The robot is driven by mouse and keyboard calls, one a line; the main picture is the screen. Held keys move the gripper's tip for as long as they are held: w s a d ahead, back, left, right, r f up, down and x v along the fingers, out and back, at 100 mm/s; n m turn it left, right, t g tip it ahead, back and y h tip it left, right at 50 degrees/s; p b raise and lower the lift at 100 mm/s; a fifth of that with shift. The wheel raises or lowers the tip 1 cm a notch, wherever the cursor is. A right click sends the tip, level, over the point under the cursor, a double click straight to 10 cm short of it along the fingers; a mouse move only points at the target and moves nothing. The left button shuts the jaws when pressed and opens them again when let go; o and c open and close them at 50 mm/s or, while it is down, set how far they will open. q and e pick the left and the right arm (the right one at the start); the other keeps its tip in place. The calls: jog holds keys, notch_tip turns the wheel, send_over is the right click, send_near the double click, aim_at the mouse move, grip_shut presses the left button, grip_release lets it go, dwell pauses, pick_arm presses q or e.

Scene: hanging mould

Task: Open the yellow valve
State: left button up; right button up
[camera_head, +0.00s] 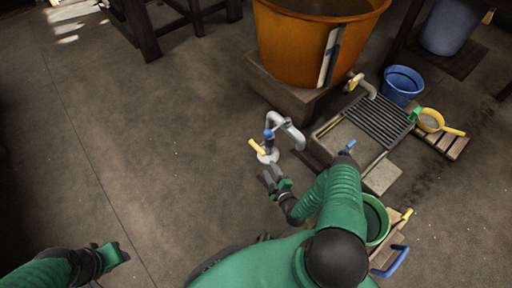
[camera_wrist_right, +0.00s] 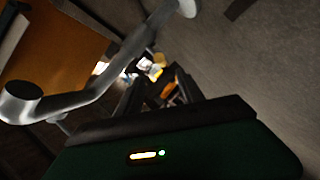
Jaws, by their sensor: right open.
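A grey standpipe (camera_head: 290,130) with a curved spout rises from the floor near the middle of the head view. A yellow valve handle (camera_head: 257,146) sits at its lower left, with a blue part above it. My right gripper (camera_head: 270,180) is open, just below and right of the handle, apart from it in this view. In the right wrist view the grey pipe (camera_wrist_right: 75,103) crosses the left side. A small yellow patch (camera_wrist_right: 157,66) shows beyond my open fingers (camera_wrist_right: 158,92). My left gripper (camera_head: 112,257) is at the lower left, far from the valve; its jaws are unclear.
A big orange vat (camera_head: 300,45) stands on a block behind the standpipe, with another yellow-handled tap (camera_head: 356,80). A grate (camera_head: 375,122), blue bucket (camera_head: 402,86), yellow pan (camera_head: 430,121) and green bucket (camera_head: 377,220) are to the right. The floor at left is clear.

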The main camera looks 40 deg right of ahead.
jog(key=b+x, duration=0.2)
jog(key=x, duration=0.2)
jog(key=b+x, duration=0.3)
jog(key=x, duration=0.2)
jog(key=b+x, duration=0.3)
jog(key=x, duration=0.2)
jog(key=shift+a+f, duration=0.15)
jog(key=shift+f, duration=0.15)
jog(key=shift+w+b, duration=0.3)
jog(key=shift+w, duration=0.1)
jog(key=shift+w+r, duration=0.25)
jog(key=shift+c, duration=0.5)
grip_shut()
